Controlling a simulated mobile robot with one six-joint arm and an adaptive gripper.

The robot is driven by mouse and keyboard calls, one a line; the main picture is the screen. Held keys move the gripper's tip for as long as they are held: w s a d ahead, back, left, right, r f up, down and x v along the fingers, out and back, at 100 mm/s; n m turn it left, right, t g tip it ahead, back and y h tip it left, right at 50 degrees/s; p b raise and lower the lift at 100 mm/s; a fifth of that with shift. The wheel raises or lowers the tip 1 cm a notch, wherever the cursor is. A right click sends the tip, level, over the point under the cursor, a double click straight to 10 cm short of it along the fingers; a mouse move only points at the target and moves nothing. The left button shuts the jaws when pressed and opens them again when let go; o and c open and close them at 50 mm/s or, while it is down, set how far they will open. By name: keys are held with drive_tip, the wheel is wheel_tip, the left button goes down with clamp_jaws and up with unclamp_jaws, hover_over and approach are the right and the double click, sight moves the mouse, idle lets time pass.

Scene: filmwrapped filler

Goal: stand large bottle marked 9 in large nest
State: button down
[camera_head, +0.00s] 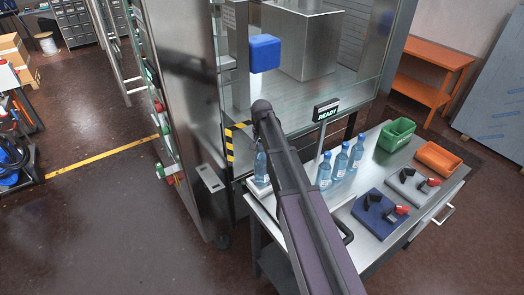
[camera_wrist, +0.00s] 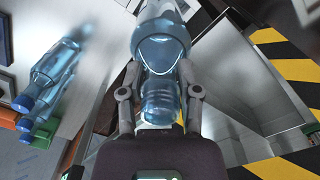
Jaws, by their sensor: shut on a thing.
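My gripper (camera_wrist: 160,93) is shut on a clear blue bottle (camera_wrist: 160,45), with one finger on each side of its neck. In the head view the held bottle (camera_head: 261,166) appears upright at the table's left end, partly behind my arm; my gripper is hidden there. A small pale block (camera_head: 259,187) shows by its base, but I cannot tell whether they touch. No number is readable on any bottle. A blue fixture (camera_head: 372,216) and a grey fixture (camera_head: 402,180) carry black and red parts. I cannot tell which thing is the large nest.
Three similar bottles (camera_head: 341,162) stand in a row on the steel table (camera_head: 345,200); bottles also show in the wrist view (camera_wrist: 48,75). A green bin (camera_head: 395,135) and orange bin (camera_head: 438,158) are at the back right. A READY sign (camera_head: 327,111) and glass-sided machine (camera_head: 300,105) stand behind.

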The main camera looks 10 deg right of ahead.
drive_tip(key=shift+f+b, duration=0.95)
drive_tip(key=shift+f, duration=0.05)
drive_tip(key=shift+c, duration=1.1)
unclamp_jaws()
drive_tip(key=shift+r, duration=0.2)
wheel_tip(320, 180, up, 10)
drive_tip(key=p, duration=1)
drive_tip(key=shift+f, duration=0.2)
drive_tip(key=s+f+n+b, duration=0.1)
drive_tip(key=s+f+b, duration=0.4)
drive_tip(key=s, duration=0.3)
drive_tip(key=s+f+n+b, duration=0.2)
drive_tip(key=s+f+b, duration=0.3)
drive_tip(key=s, duration=0.3)
drive_tip(key=s+d+f+n+b, duration=0.1)
drive_tip(key=s+f+n+b, duration=0.1)
drive_tip(key=s+f+b, duration=0.3)
drive_tip(key=s, duration=0.4)
drive_tip(key=shift+f+b, duration=0.3)
